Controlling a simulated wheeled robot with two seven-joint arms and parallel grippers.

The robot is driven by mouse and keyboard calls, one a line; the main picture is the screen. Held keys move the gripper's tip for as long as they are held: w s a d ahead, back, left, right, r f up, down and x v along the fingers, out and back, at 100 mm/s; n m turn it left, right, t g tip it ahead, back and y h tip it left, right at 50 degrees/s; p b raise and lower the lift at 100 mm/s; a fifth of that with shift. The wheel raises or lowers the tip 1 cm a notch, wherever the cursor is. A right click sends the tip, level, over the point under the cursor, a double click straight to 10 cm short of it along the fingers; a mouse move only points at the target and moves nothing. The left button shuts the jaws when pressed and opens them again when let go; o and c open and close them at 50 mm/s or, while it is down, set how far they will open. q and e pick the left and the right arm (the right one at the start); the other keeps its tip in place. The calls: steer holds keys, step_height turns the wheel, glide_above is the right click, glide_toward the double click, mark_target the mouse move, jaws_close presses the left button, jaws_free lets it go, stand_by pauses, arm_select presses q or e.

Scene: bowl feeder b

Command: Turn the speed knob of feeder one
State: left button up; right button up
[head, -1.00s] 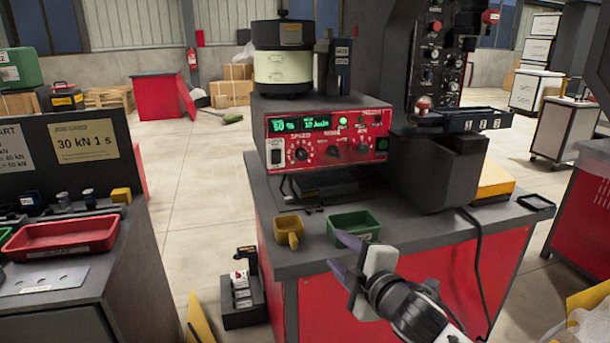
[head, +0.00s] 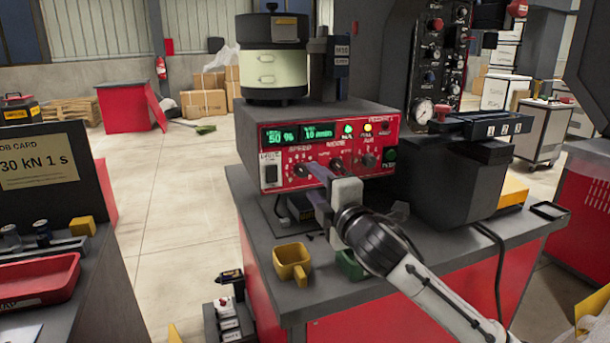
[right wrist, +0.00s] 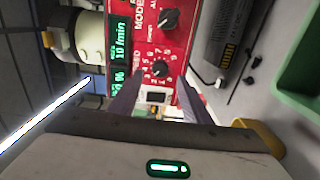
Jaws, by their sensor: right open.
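Feeder one's red control panel (head: 380,153) faces me, with lit displays reading 50 % and 10 /min. I cannot tell whether a finger touches the panel. My left gripper is not in view.
The mode knob (head: 337,163) sits just right of the speed knob, and a white-framed switch (head: 270,170) to its left. A yellow scoop-like cup (head: 292,262) and a green tray (head: 349,265) stand on the bench below.

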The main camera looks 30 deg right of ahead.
mark_target(304, 172)
steer(key=x, duration=0.4)
steer(key=shift+w, duration=0.15)
steer(key=shift+w+d, duration=0.15)
steer(key=shift+w, duration=0.45)
